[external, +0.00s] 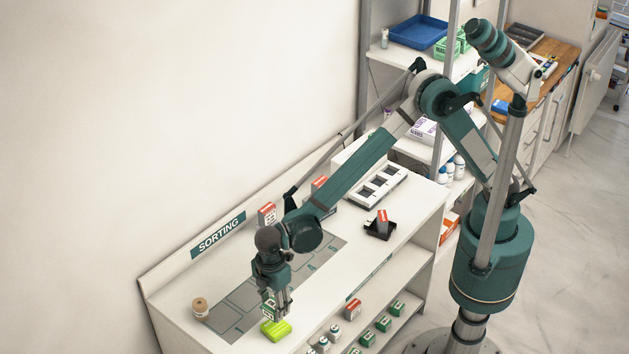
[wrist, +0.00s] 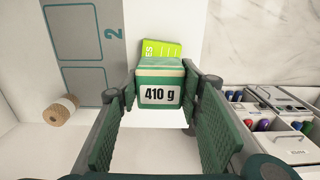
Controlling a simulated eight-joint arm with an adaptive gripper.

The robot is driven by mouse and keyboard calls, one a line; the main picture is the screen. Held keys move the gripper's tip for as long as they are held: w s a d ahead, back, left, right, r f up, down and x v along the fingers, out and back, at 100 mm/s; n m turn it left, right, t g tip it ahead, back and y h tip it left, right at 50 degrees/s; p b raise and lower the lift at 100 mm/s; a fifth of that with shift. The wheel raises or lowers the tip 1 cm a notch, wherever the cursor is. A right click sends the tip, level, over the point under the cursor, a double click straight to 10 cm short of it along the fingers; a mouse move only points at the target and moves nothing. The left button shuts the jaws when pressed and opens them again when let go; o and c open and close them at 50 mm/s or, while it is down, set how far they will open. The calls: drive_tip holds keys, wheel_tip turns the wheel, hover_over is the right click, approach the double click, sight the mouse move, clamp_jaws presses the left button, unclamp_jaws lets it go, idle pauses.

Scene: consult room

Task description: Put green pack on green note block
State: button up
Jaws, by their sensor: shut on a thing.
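My gripper (external: 273,308) points down at the near-left end of the white sorting counter, shut on the green pack (external: 267,307). In the wrist view the green pack (wrist: 160,76) sits between the fingertips, with a white "410 g" label facing the camera. The bright green note block (external: 276,329) lies on the counter directly below the gripper. It also shows in the wrist view (wrist: 162,47), partly hidden behind the pack. I cannot tell whether the pack touches the block.
A grey marked mat (external: 238,300) lies beside the block, with a brown spool (external: 200,306) at its left. Red-and-white boxes (external: 267,213) stand along the back. A black tray (external: 380,229) holds a red box. The shelf below carries green packs (external: 383,323) and bottles.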

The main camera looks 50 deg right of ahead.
sight(274, 303)
drive_tip(key=shift+f, duration=1.3)
drive_tip(key=shift+f, duration=0.1)
drive_tip(key=shift+f, duration=1.75)
drive_tip(key=shift+f, duration=0.15)
drive_tip(key=o, duration=1.1)
drive_tip(key=shift+r, duration=0.2)
wheel_tip(274, 303, up, 12)
drive_tip(key=shift+f, duration=0.1)
